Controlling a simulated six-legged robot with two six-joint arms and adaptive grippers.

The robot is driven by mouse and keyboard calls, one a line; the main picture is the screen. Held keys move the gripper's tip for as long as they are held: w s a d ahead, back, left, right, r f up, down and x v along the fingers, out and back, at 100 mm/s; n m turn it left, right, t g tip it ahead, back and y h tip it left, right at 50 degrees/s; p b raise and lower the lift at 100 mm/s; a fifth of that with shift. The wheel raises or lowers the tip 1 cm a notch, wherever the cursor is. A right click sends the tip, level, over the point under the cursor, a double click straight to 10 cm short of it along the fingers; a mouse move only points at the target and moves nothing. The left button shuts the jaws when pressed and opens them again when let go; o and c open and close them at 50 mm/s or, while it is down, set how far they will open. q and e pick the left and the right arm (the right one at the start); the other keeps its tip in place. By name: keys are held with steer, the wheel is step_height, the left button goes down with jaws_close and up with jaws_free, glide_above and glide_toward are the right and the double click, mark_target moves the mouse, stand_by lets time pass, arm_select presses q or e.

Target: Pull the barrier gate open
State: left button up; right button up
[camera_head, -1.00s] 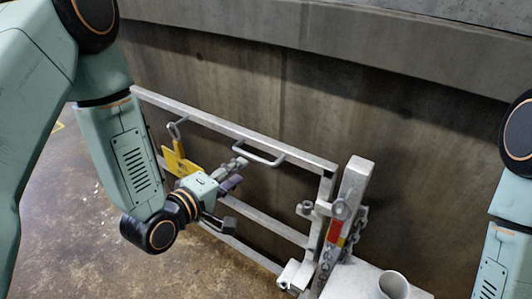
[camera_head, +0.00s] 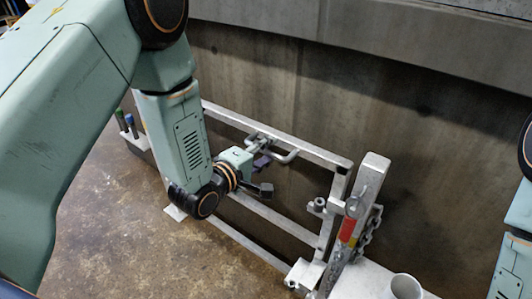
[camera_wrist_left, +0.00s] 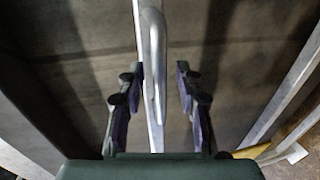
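The barrier gate (camera_head: 318,152) is a grey metal frame of rails in front of a concrete wall. A U-shaped pull handle (camera_head: 289,157) sits on its top rail. My left gripper (camera_head: 262,165) is at the handle's left end in the head view. In the left wrist view my left gripper (camera_wrist_left: 160,72) is open, its dark fingers with purple pads on either side of the handle (camera_wrist_left: 156,60). A gap shows at each finger, so it does not grip the handle. My right gripper is out of view; only part of that arm shows.
A grey post (camera_head: 357,210) with a red and yellow band and a chain (camera_head: 369,228) stands at the gate's right end. Open concrete floor (camera_head: 125,225) lies in front of the gate.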

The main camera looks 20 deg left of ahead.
arm_select(q)
jaws_close()
stand_by(0.3)
stand_by(0.5)
